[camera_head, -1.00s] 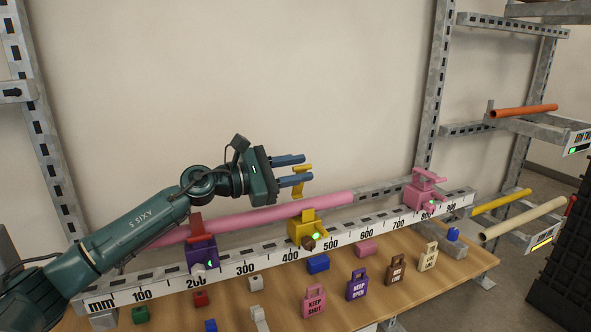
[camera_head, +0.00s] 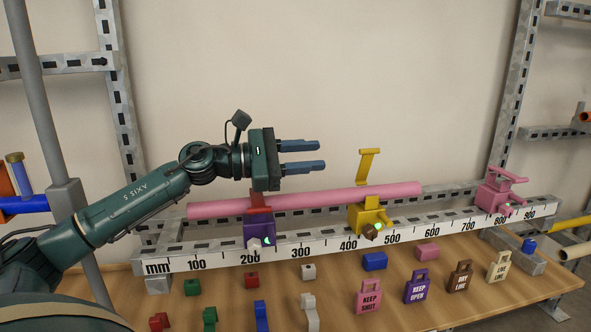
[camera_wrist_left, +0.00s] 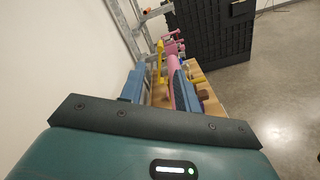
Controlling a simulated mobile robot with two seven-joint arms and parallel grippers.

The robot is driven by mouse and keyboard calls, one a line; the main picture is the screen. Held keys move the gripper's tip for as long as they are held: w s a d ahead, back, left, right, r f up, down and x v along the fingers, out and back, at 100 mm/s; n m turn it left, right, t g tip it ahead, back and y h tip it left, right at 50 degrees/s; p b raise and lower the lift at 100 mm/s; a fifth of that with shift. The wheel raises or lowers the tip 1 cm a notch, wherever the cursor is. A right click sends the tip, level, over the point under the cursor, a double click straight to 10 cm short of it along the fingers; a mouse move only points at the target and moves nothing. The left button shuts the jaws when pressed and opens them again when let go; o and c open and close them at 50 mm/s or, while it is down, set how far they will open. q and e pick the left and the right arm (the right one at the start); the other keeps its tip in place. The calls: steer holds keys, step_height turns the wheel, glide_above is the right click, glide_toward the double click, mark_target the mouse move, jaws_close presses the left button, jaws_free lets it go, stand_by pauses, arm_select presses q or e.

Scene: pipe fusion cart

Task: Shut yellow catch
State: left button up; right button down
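The yellow catch (camera_head: 370,217) sits on the slotted rail between the 400 and 500 marks, and the pink pipe (camera_head: 310,199) runs through it. Its yellow lever (camera_head: 367,167) stands up above the pipe, so the catch is open. A green light shows on its front. My left gripper (camera_head: 322,156) is open and empty, above the pipe and left of the lever, apart from it. In the left wrist view the blue fingers (camera_wrist_left: 158,88) are spread, with the yellow lever (camera_wrist_left: 159,58) beyond them. My right gripper is not in view.
A purple catch (camera_head: 259,232) with a red lever (camera_head: 260,203) holds the pipe near 200. A pink catch (camera_head: 496,195) stands at the right beyond the pipe's end. Coloured blocks and padlock-shaped tags (camera_head: 417,288) cover the wooden table below. The wall side is clear.

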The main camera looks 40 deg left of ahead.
arm_select(q)
steer(key=shift+b+v, duration=0.5)
steer(key=shift+v, duration=0.55)
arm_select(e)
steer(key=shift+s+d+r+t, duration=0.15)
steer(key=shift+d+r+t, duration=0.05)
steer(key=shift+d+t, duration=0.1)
